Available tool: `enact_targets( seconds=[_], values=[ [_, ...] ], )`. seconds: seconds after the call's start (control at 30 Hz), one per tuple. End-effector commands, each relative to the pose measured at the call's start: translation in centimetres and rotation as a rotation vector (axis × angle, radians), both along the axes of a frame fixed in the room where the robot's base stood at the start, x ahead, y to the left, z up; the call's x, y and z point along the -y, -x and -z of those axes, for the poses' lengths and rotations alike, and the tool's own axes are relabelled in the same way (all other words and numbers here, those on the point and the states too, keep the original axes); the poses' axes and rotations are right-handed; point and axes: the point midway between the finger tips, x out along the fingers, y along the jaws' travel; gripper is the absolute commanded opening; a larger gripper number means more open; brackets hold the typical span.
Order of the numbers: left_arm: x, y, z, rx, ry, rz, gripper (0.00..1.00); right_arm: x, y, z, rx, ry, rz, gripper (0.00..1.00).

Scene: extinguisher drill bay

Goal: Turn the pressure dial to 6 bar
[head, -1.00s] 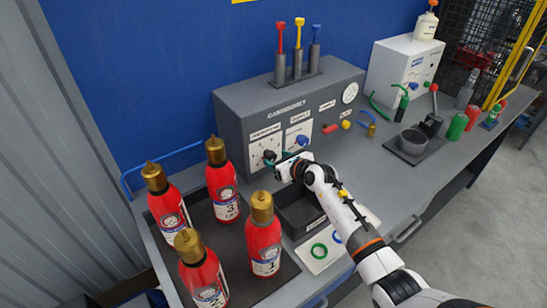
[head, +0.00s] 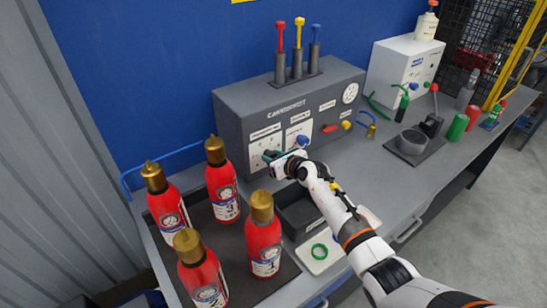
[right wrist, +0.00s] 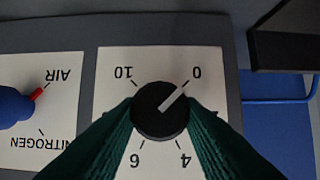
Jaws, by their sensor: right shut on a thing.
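The pressure dial is a black round knob (right wrist: 160,110) with a white pointer, on a white scale plate (right wrist: 115,65) marked 0, 4, 6 and 10. The right wrist view shows the plate upside down. The pointer aims at the 0 mark at upper right; the 6 is at lower left. My right gripper's dark green fingers are shut on the knob, one on each side. In the head view my right gripper (head: 270,155) is at the left plate of the grey console (head: 235,122) and hides the knob. My left gripper is not in view.
A blue selector knob (right wrist: 14,107) with AIR and NITROGEN labels sits beside the dial. Red extinguishers (head: 263,245) stand in the tray at front left, near my right arm. A black open bin (head: 297,215) lies below the gripper. A dark block (right wrist: 285,38) shows at upper right.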

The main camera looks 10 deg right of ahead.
Motion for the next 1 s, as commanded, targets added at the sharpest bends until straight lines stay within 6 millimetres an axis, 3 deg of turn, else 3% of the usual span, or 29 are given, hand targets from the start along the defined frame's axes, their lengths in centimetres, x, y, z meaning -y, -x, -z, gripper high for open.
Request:
enact_targets(
  seconds=[0.27, 1.0],
  values=[
    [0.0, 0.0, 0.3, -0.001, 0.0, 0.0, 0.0, 0.2, 0.0, 0.1, -0.025, -0.061, 0.0, 0.11],
    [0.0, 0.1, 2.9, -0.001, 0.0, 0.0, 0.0, 0.6, -0.2, 0.4, -0.209, -0.508, 0.001, 0.11]
  ],
)
